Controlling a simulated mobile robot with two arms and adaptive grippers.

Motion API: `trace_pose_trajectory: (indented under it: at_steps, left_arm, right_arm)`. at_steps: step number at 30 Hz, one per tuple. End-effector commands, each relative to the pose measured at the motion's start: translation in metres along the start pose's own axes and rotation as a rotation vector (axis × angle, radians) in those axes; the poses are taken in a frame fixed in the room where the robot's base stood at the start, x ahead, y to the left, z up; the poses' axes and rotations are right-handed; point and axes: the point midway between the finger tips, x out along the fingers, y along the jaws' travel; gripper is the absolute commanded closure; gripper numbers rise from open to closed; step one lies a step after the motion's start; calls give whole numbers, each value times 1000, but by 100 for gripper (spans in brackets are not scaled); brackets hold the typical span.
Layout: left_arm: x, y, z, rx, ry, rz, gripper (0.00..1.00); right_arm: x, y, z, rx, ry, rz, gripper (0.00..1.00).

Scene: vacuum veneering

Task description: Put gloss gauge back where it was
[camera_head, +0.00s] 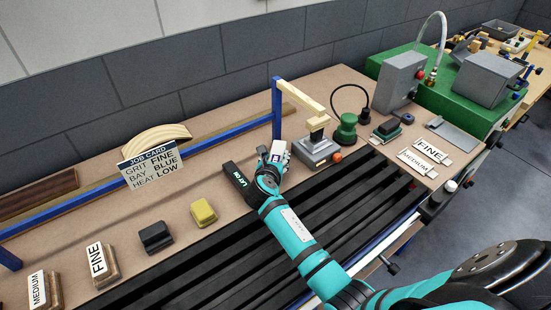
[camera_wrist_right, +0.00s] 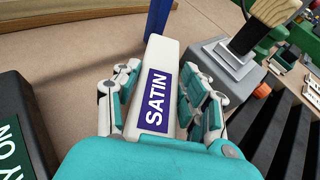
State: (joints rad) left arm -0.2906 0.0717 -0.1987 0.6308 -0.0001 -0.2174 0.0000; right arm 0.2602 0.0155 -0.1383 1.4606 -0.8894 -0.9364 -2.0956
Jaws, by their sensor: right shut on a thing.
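The gloss gauge appears to be the white block marked SATIN (camera_wrist_right: 155,92), with a purple label. My right gripper (camera_wrist_right: 160,84) is shut on it, with teal fingers on both of its sides. In the head view the gauge (camera_head: 278,150) shows as a small white and purple block in my right gripper (camera_head: 272,162), near the blue post. I cannot tell whether its base touches the bench. My left gripper is not in view.
A dark block with a green label (camera_head: 238,178) lies just left of the gripper. A grey press-like device (camera_head: 316,152) stands close on the right, with a blue post (camera_head: 276,105) behind. A yellow block (camera_head: 203,213) and a black block (camera_head: 155,237) lie further left.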

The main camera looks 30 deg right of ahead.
Motion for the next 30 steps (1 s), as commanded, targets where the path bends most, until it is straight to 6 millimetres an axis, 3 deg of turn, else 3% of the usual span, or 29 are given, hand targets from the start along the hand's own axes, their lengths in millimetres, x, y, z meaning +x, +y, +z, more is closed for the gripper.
trace_pose_trajectory:
  at_steps: [3, 7, 8, 12, 23, 30]
  left_arm:
    - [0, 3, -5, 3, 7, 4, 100]
    - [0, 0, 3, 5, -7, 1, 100]
    - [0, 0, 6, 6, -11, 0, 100]
    - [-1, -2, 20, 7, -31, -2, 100]
    - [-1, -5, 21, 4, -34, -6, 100]
    - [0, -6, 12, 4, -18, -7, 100]
  right_arm:
    - [0, 0, 2, 1, -2, 1, 100]
    - [1, 0, 0, 0, -2, 0, 100]
    - [0, 0, 0, 0, -1, 0, 54]
    - [0, 0, 0, 0, 0, 0, 36]
    - [-4, 0, 1, 0, 0, 0, 34]
    - [-46, 0, 0, 1, -1, 2, 34]
